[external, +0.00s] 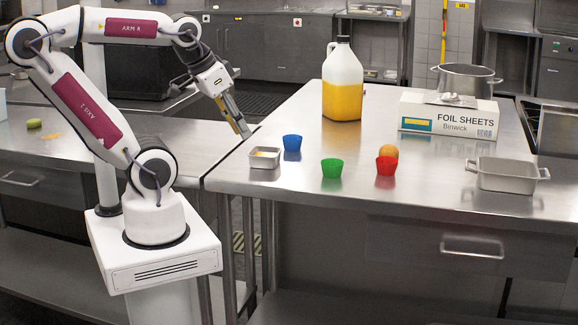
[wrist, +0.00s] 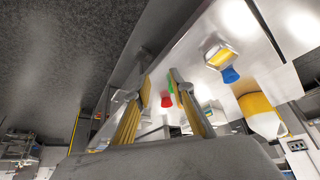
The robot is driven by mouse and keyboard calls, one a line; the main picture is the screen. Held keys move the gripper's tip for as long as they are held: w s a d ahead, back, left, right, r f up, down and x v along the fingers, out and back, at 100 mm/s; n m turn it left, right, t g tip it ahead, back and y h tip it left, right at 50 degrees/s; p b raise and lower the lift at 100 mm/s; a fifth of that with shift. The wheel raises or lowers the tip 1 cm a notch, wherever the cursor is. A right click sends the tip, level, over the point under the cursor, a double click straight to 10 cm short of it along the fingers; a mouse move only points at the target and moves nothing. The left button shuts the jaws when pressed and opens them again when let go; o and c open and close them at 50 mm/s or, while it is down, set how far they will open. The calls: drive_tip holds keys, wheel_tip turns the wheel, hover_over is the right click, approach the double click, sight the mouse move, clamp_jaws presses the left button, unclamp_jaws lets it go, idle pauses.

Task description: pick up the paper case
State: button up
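Three small fluted cups that look like paper cases stand on the steel table: a blue one (external: 292,142), a green one (external: 331,168) and a red one (external: 386,165). My gripper (external: 239,127) is above the table's left edge, left of the blue cup and touching none of them. In the wrist view my gripper (wrist: 160,80) has its two fingers apart with nothing held. The red cup (wrist: 167,101) and part of the green cup (wrist: 170,87) show between the fingers in the distance. The blue cup (wrist: 230,75) is to their right.
A small metal tin (external: 265,157) sits beside the blue cup. A round orange-brown item (external: 388,151) is at the red cup. Behind stand a jug of yellow liquid (external: 342,85), a foil sheets box (external: 449,116) and a pot (external: 467,80). A handled pan (external: 506,175) is at right.

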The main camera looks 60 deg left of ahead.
drive_tip(key=g+y, duration=0.2)
drive_tip(key=y, duration=0.1)
approach(333, 169)
drive_tip(key=w, duration=0.1)
drive_tip(key=shift+w+f+n+t, duration=0.15)
drive_tip(key=shift+w+n+t, duration=0.15)
drive_tip(key=shift+w, duration=0.2)
idle(0.5)
drive_tip(key=shift+f, duration=0.15)
drive_tip(key=shift+x, duration=1.15)
drive_tip(key=shift+a+f, duration=0.1)
